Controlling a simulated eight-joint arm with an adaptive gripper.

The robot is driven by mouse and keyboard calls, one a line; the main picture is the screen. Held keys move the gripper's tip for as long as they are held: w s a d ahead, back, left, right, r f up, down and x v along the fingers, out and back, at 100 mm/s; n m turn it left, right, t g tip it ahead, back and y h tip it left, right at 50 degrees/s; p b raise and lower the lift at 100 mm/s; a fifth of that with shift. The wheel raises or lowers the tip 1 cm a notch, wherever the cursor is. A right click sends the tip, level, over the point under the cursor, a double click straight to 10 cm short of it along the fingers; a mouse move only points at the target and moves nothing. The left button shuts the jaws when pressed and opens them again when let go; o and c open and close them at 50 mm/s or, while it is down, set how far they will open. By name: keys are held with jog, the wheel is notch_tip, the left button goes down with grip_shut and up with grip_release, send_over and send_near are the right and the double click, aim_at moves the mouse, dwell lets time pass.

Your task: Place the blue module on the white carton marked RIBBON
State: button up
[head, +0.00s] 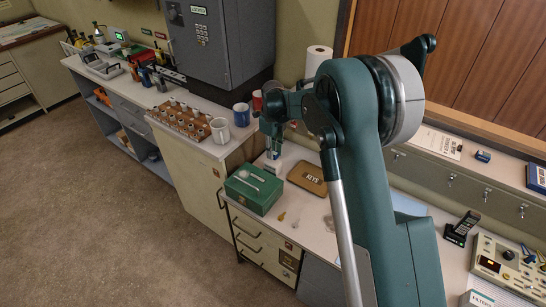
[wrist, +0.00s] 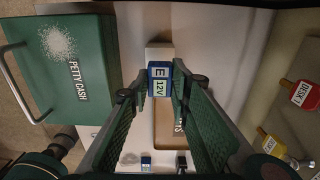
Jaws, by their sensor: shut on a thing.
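The blue module (wrist: 159,70) has a white "E" and a pale "12V" label in the wrist view. My gripper (wrist: 160,88) is shut on it, with one finger on each side. A small white carton (head: 273,165) stands right below the gripper there. Its white top also shows just beyond the module in the wrist view (wrist: 158,50). No RIBBON lettering is readable, and I cannot tell whether module and carton touch.
A green PETTY CASH box (head: 254,188) stands close left of the carton. A mug (head: 220,130) and a rack of stamps (head: 180,120) stand on the higher counter.

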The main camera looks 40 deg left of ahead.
jog(key=shift+f, duration=1.5)
jog(key=shift+f, duration=0.15)
jog(key=o, duration=0.9)
notch_tip(320, 180, up, 12)
jog(key=shift+r+p, duration=0.2)
jog(key=shift+p, duration=0.2)
